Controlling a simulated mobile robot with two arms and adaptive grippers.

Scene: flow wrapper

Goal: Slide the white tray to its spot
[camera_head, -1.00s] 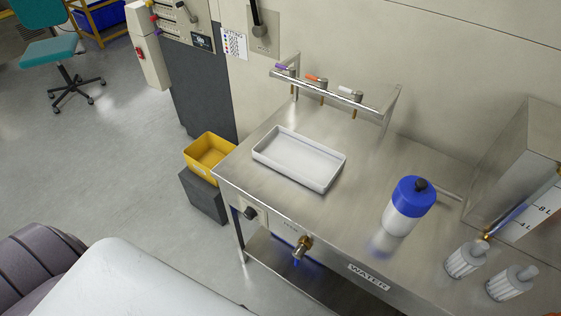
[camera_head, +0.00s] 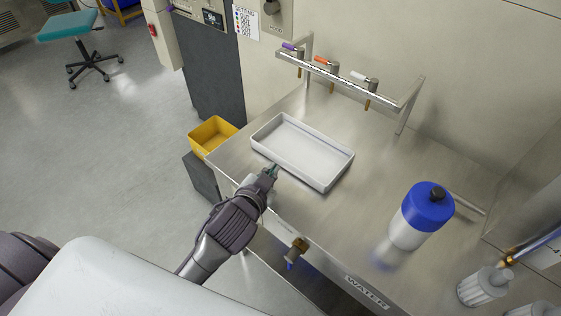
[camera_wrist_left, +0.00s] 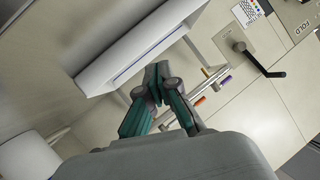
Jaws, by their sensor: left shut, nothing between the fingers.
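The white tray (camera_head: 302,150) is a shallow rectangular tray lying flat and empty on the steel counter, below the tap rail. My left gripper (camera_head: 272,170) is at the tray's near long side, close to its left part. Its fingers are shut with nothing between them. In the left wrist view the gripper (camera_wrist_left: 158,75) shows just beside the wall of the white tray (camera_wrist_left: 135,42); I cannot tell whether they touch. My right gripper is not in view.
A blue and white bottle (camera_head: 421,215) stands right of the tray. The tap rail (camera_head: 340,75) with coloured levers is behind it. A yellow bin (camera_head: 212,135) is beyond the counter's left end. White ribbed fittings (camera_head: 484,287) stand at lower right. The counter between tray and bottle is clear.

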